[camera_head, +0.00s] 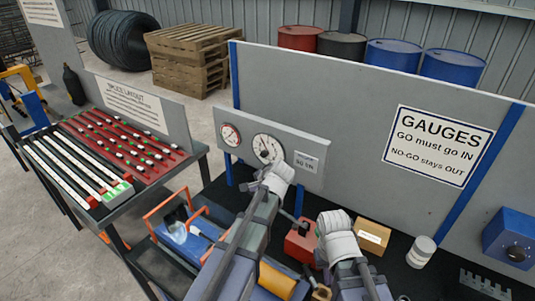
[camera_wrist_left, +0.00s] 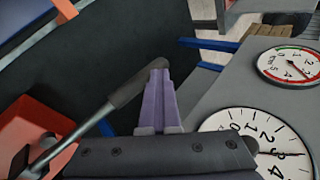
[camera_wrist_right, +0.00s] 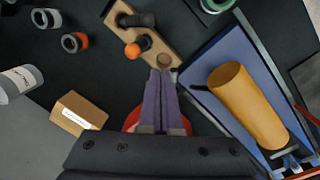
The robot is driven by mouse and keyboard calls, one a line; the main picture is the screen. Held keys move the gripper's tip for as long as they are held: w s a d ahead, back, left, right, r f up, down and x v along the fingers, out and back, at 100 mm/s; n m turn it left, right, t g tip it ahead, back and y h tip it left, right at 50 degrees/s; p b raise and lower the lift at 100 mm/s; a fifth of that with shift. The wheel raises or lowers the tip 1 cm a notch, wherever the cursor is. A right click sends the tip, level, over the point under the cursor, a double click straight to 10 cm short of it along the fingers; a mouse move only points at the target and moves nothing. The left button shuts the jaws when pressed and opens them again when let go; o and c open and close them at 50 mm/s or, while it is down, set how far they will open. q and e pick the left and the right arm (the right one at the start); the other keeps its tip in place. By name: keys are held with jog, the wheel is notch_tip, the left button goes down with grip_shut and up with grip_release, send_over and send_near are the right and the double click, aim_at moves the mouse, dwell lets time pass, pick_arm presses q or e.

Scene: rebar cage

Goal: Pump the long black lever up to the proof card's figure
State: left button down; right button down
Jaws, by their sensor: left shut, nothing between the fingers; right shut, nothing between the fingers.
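The long black lever (camera_wrist_left: 128,90) has a black grip on a grey shaft rising from an orange-red body (camera_wrist_left: 35,125) in the left wrist view. My left gripper (camera_wrist_left: 158,72) is shut and empty, its purple fingertips overlapping the grip's end; I cannot tell whether they touch. In the head view my left gripper (camera_head: 275,180) is in front of the gauge panel. The large dial (camera_head: 268,149) has a black needle; in the left wrist view it points near 3. The proof card (camera_head: 306,161) appears to read 50 kN. My right gripper (camera_wrist_right: 160,75) is shut and empty above the bench.
A smaller red-and-green-rimmed gauge (camera_head: 230,134) is left of the large dial. A cardboard box (camera_head: 372,237), a white can (camera_head: 420,251) and a wooden block with pegs (camera_wrist_right: 142,32) stand near my right gripper. An orange cylinder (camera_wrist_right: 247,105) lies on a blue surface.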

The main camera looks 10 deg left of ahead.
aim_at(253, 194)
pick_arm(q)
jog(key=shift+a+f+b, duration=0.1)
jog(key=shift+f+b, duration=0.6)
jog(key=shift+w+a+f+b, duration=0.1)
jog(key=shift+f+b, duration=0.6)
jog(key=shift+f, duration=0.1)
jog(key=shift+f+b, duration=0.55)
jog(key=shift+b, duration=0.1)
